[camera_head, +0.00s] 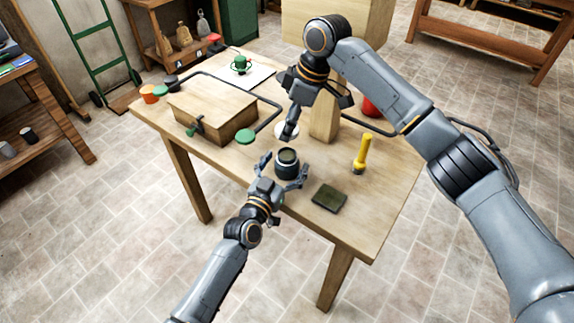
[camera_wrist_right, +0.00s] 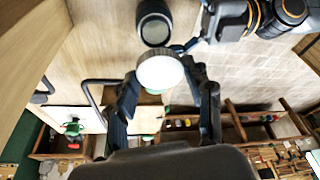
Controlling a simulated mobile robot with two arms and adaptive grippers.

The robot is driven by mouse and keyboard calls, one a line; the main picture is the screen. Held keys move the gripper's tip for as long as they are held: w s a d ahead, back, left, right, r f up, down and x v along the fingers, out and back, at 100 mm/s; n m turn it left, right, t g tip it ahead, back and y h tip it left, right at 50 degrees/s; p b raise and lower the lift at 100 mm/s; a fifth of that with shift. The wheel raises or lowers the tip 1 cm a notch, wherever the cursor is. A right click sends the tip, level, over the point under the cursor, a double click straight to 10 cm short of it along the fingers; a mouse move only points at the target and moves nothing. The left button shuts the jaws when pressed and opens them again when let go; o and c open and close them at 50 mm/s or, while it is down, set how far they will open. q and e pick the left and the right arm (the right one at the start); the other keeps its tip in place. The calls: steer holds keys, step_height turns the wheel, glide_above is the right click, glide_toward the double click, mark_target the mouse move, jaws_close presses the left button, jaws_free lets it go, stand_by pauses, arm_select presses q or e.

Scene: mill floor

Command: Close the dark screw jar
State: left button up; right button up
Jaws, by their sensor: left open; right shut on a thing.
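The dark screw jar (camera_head: 286,164) stands upright and uncovered near the front edge of the wooden table. It also shows at the top of the right wrist view (camera_wrist_right: 154,26). My left gripper (camera_head: 280,170) is open, its fingers spread around the jar's sides; I cannot tell if they touch it. My right gripper (camera_head: 288,130) is shut on a white round lid (camera_wrist_right: 160,71), also seen in the head view (camera_head: 281,129). The lid is behind the jar and apart from it.
The table (camera_head: 228,165) also holds a wooden box (camera_head: 212,102) with a green clamp, a green lid (camera_head: 245,136), a wooden post (camera_head: 325,120), a yellow flashlight (camera_head: 362,152) and a dark green block (camera_head: 329,197).

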arm_select(q)
steer(key=shift+w+d, duration=0.2)
steer(key=shift+w, duration=0.25)
steer(key=c, duration=1.8)
arm_select(e)
glide_above(286, 155)
steer(key=d, duration=0.1)
steer(key=shift+s+f, duration=0.15)
steer(key=shift+f, duration=2.3)
steer(key=shift+f, duration=0.1)
steer(key=shift+f, duration=0.8)
arm_select(q)
jaws_close()
arm_select(e)
steer(key=shift+f, duration=0.6)
